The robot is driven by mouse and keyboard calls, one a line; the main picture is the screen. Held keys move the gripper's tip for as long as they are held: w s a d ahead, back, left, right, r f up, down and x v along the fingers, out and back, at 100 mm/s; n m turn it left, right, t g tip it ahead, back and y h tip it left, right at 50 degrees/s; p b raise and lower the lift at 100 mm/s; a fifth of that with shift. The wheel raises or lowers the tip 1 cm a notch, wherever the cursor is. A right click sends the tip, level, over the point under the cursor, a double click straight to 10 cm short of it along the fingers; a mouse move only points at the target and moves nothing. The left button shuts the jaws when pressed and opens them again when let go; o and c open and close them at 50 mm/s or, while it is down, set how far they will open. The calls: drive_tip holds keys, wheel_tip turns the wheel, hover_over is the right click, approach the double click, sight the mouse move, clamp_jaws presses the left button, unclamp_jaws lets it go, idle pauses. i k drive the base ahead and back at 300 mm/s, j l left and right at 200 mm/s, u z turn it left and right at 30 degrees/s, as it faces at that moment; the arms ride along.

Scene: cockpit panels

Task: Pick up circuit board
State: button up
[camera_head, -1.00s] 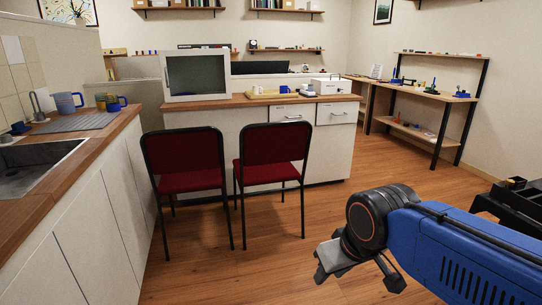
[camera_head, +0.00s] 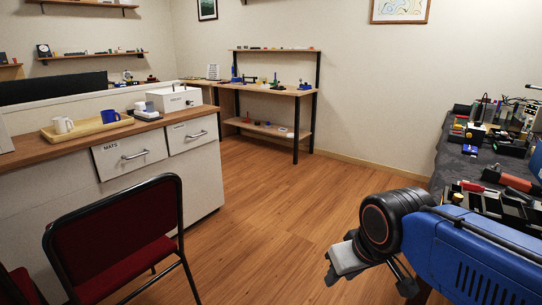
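I cannot make out a circuit board in this view; the small items on the benches are too small to tell. My gripper (camera_head: 375,275) is at the lower right, at the end of my blue arm, above the wooden floor and apart from every surface. It points down and to the left, and its fingers are partly hidden by the wrist. I see nothing held in it, but I cannot tell how far its fingers are apart.
A dark-covered table (camera_head: 443,165) crowded with tools stands at the right. A workbench (camera_head: 265,90) with small items stands at the back wall. A counter (camera_head: 75,143) with a tray (camera_head: 88,129) and a red chair (camera_head: 120,235) are at the left. The middle floor is clear.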

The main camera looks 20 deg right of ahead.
sight(466, 150)
drive_tip(key=i+j+z, duration=0.1)
drive_tip(key=i+z, duration=0.15)
drive_tip(key=z, duration=0.2)
drive_tip(key=i+j+z, duration=0.2)
drive_tip(key=z, duration=0.25)
drive_tip(key=i+j+z, duration=0.2)
drive_tip(key=z, duration=0.3)
drive_tip(key=i+j+z, duration=0.1)
drive_tip(key=j+z, duration=0.35)
drive_tip(key=i+j+z, duration=0.2)
drive_tip(key=j, duration=0.15)
drive_tip(key=j+z, duration=0.25)
drive_tip(key=j+u, duration=0.1)
drive_tip(key=u, duration=0.2)
drive_tip(key=i+u, duration=0.35)
drive_tip(key=i+l+u, duration=0.3)
drive_tip(key=i, duration=0.15)
drive_tip(key=j, duration=0.1)
